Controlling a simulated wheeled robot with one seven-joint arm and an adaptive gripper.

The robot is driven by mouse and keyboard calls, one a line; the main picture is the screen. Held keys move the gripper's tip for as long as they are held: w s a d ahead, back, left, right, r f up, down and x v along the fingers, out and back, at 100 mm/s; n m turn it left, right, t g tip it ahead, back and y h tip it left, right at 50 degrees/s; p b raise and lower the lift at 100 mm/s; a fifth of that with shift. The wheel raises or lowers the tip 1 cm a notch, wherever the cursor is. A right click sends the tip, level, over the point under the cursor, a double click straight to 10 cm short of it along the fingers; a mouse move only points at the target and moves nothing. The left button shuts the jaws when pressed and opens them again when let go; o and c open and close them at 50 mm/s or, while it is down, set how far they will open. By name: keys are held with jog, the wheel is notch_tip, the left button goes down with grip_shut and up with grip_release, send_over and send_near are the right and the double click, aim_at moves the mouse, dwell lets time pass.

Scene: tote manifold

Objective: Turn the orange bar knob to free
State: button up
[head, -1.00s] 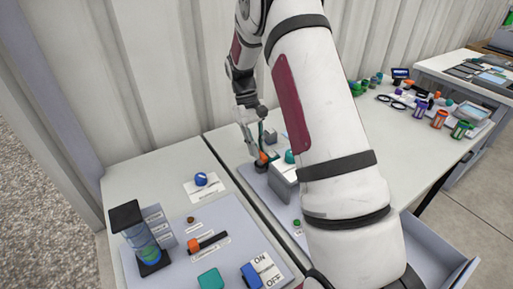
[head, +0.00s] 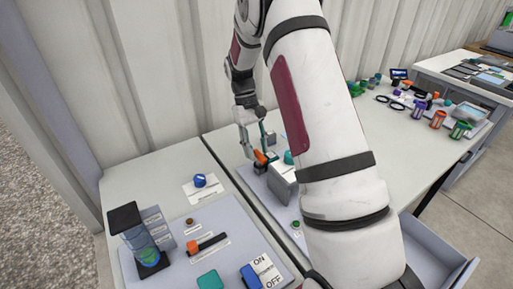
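The orange bar knob (head: 261,157) sits on a dark base on the grey panel at the back, left of a grey box. My gripper (head: 256,149) points down over it, one finger on each side of the bar. The fingers appear shut on the knob; the contact itself is too small to see clearly. The bar lies slantwise in the picture. The knob's markings, including any "free" label, cannot be read from here.
A grey box (head: 283,181) with a teal knob stands right beside the orange knob. My arm hides part of the right-hand table.

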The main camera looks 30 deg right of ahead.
jog(key=v, duration=1.1)
jog(key=shift+r, duration=0.4)
jog(key=shift+w, duration=0.1)
